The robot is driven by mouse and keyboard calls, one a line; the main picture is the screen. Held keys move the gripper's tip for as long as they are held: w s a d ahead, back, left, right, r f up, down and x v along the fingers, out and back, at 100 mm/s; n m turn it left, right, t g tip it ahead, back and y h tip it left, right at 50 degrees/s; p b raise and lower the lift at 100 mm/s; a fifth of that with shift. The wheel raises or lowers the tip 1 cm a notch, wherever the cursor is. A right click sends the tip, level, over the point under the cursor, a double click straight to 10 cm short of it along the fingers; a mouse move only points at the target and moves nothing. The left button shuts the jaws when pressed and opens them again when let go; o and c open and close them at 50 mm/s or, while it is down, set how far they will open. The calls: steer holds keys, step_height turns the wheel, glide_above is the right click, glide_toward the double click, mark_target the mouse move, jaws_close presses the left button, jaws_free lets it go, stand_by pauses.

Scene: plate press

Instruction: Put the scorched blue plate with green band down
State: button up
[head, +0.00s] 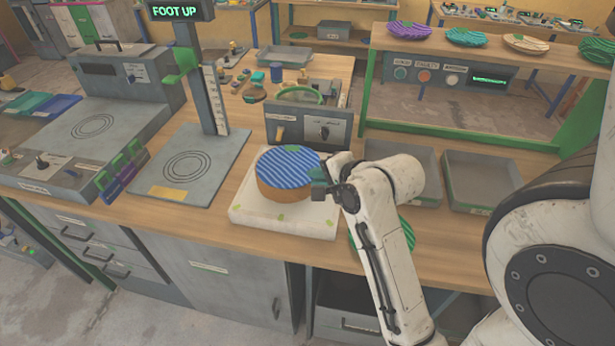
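The blue plate (287,166) has pale diagonal stripes and a small green patch at its far rim. It lies over a thick brown round body (281,191), above a white square slab (263,223). I cannot tell whether the brown part belongs to the plate or is a separate block. My gripper (319,181) is at the plate's right edge, seemingly touching it. No scorch mark can be made out.
A green striped plate (356,236) lies right of the slab, partly behind my arm. Two grey trays (484,180) are at right. A control box (308,130) stands behind the slab. A grey press base (222,160) is at left. More plates (466,37) lie on the back shelf.

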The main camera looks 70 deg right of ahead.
steer(key=p+v, duration=0.5)
steer(key=v, duration=0.1)
steer(key=s+a+f+n+g+y, duration=0.1)
steer(key=a+f+n+g+y, duration=0.1)
steer(key=a+f+n+g, duration=0.2)
steer(key=a+f+n+g+y, duration=0.2)
steer(key=a+f+n+g, duration=0.2)
steer(key=a+f+n, duration=0.6)
steer(key=a+n, duration=0.5)
steer(key=n, duration=0.4)
steer(key=shift+s+f+g+y, duration=0.3)
steer(key=shift+s+f+g, duration=0.1)
steer(key=shift+a, duration=0.15)
